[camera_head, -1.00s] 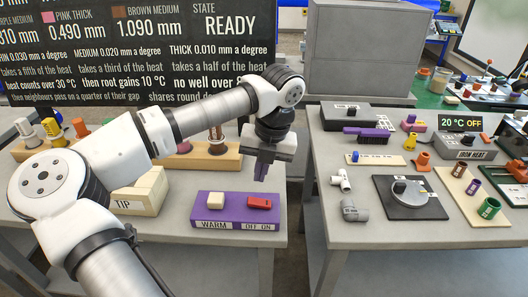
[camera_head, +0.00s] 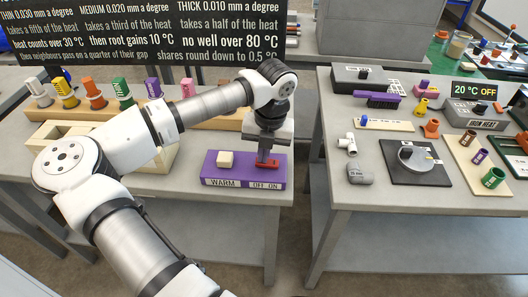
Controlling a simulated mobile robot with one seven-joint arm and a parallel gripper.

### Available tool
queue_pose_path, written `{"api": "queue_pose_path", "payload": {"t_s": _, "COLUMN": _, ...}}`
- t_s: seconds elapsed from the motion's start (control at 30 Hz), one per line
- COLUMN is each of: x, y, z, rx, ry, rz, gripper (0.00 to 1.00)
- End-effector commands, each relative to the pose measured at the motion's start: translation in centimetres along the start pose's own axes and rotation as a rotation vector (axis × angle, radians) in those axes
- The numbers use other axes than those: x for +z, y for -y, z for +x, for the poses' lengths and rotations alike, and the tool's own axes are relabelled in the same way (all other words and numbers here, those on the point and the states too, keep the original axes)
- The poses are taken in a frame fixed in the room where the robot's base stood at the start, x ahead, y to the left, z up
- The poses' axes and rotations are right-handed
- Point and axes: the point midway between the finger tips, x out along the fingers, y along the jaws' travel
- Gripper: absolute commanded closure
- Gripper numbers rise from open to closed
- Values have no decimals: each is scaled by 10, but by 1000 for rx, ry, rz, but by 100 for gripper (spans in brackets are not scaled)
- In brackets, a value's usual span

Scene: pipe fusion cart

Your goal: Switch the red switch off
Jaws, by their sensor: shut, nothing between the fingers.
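The red switch (camera_head: 270,166) is on the right part of the purple box (camera_head: 243,172), above a label reading OFF ON. A cream button (camera_head: 225,159) sits to its left, above the label WARM. My gripper (camera_head: 263,160) points straight down with its fingers together and holds nothing. Its fingertips are at the left part of the red switch and hide some of it. They look to be touching it, but I cannot tell for sure. I cannot tell which way the switch is tipped.
A row of coloured spools (camera_head: 95,94) stands behind on the left table, near a cream box (camera_head: 60,129). The right table holds a purple brush (camera_head: 383,101), a dark plate with a round dial (camera_head: 415,160), pipe fittings and a heater display reading 20 °C OFF (camera_head: 474,91). A gap separates the tables.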

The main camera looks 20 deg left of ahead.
Motion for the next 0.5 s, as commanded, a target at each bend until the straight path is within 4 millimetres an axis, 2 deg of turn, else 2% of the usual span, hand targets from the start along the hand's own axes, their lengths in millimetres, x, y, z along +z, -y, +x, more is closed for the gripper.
{"api": "queue_pose_path", "payload": {"t_s": 0.03, "x": 0, "y": -2, "z": 11, "rx": -60, "ry": -1, "rz": -8, "gripper": 100}}
{"api": "queue_pose_path", "payload": {"t_s": 0.07, "x": 0, "y": -3, "z": 14, "rx": -95, "ry": -1, "rz": -10, "gripper": 100}}
{"api": "queue_pose_path", "payload": {"t_s": 0.1, "x": 0, "y": -2, "z": 5, "rx": -81, "ry": 0, "rz": -2, "gripper": 100}}
{"api": "queue_pose_path", "payload": {"t_s": 0.5, "x": -1, "y": 6, "z": 6, "rx": -77, "ry": -5, "rz": 2, "gripper": 100}}
